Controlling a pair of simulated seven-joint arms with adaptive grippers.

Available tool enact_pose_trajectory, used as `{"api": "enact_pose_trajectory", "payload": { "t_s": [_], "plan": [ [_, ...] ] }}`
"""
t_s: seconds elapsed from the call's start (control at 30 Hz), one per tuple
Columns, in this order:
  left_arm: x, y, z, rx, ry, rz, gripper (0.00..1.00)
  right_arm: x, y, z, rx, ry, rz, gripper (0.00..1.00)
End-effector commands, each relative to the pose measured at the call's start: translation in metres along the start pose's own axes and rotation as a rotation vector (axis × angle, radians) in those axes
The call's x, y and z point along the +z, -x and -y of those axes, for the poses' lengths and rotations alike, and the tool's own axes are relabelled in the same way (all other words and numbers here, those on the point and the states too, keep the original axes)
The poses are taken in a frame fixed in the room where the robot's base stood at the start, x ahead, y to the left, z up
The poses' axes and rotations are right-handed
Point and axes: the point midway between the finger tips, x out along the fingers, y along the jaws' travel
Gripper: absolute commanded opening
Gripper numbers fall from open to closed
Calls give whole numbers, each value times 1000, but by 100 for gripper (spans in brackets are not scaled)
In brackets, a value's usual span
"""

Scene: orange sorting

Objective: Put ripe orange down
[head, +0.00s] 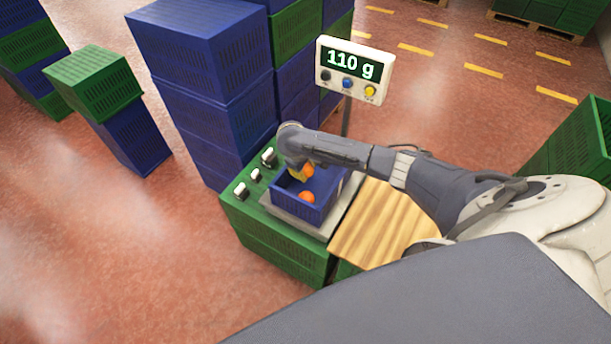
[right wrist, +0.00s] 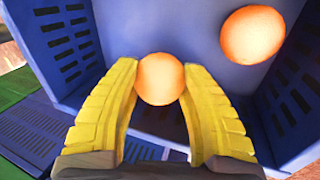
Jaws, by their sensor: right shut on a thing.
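My right gripper (head: 301,174) reaches into a blue crate (head: 318,214) on the scale. In the right wrist view its yellow fingers (right wrist: 160,88) are shut on an orange (right wrist: 161,79), held at the fingertips inside the crate walls. This held orange also shows partly in the head view (head: 308,168); whether it touches the crate floor I cannot tell. A second orange (right wrist: 252,34) lies in the crate, apart from the fingers; it shows in the head view (head: 307,197) too. My left gripper is not in view.
The scale display (head: 352,70) reads 110 g and stands behind the crate. A green crate base (head: 258,236) carries the scale. A wooden board (head: 375,226) lies to the right. Tall stacks of blue crates (head: 205,60) stand behind. Open floor lies at the left.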

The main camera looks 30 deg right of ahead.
Motion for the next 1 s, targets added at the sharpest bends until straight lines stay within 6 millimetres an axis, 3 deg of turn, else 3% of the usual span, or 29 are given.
{"api": "enact_pose_trajectory", "payload": {
  "t_s": [0.33,0.83,0.87,1.0],
  "plan": [
    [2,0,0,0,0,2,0,0,-32,10,0,0,0,12],
    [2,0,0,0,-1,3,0,0,-39,13,-1,0,-1,12],
    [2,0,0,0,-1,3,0,0,-38,13,-1,0,-1,48],
    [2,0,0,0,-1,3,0,0,-38,12,0,0,-1,64]
  ]
}}
